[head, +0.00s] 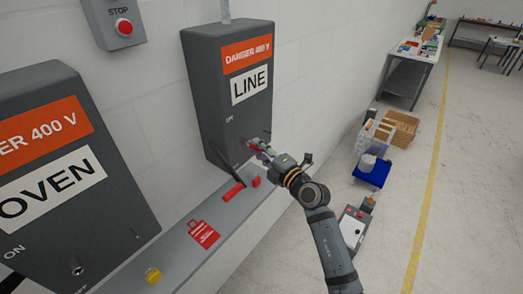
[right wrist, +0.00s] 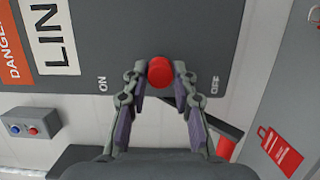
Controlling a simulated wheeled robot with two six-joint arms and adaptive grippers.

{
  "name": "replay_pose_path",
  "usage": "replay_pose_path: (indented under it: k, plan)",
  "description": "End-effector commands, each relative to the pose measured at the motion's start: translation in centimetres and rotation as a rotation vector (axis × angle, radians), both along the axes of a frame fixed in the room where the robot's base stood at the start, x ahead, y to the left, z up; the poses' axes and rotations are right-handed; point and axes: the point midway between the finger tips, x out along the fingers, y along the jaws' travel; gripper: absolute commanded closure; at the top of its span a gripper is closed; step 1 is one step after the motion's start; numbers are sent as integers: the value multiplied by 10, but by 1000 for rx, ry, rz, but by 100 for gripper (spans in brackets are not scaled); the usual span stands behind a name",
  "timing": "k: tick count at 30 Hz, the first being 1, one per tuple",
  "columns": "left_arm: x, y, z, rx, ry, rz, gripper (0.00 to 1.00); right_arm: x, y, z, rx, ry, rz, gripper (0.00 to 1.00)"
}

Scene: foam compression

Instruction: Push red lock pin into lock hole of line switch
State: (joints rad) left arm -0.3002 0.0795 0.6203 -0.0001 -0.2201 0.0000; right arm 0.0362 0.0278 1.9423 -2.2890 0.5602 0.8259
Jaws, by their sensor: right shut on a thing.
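The line switch (head: 215,100) is a dark grey wall box with an orange danger plate and a LINE label. It also shows in the right wrist view (right wrist: 125,25). Its lever with a red grip (head: 233,191) points down, on the OFF side in the right wrist view (right wrist: 228,147). My right gripper (head: 259,147) is at the lower front of the box. Its fingers are shut on the red lock pin (right wrist: 159,71), whose round red head shows between the fingertips. The lock hole and the pin's shaft are hidden. My left gripper is not in view.
A grey ledge (head: 180,245) runs below the boxes, with a red block (head: 256,181), a red lock-shaped label (head: 203,234) and a yellow piece (head: 153,274). The OVEN switch box (head: 75,225) is at left, a STOP button box (head: 112,22) above. Floor to the right is partly clear.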

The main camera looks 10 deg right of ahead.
Motion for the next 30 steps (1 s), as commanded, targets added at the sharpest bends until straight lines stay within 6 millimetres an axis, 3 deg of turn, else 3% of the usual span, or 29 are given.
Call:
replay_pose_path:
  k: [18, 19, 24, 30]
  plan:
    - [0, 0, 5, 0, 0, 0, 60, 10, 7, 1, 1, -1, 0, 100]
    - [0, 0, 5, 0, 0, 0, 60, 10, 7, 0, 0, 0, 0, 71]
    - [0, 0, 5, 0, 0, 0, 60, 10, 7, 0, 0, 0, 0, 48]
    - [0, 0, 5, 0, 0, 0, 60, 10, 7, 0, 0, 0, -1, 47]
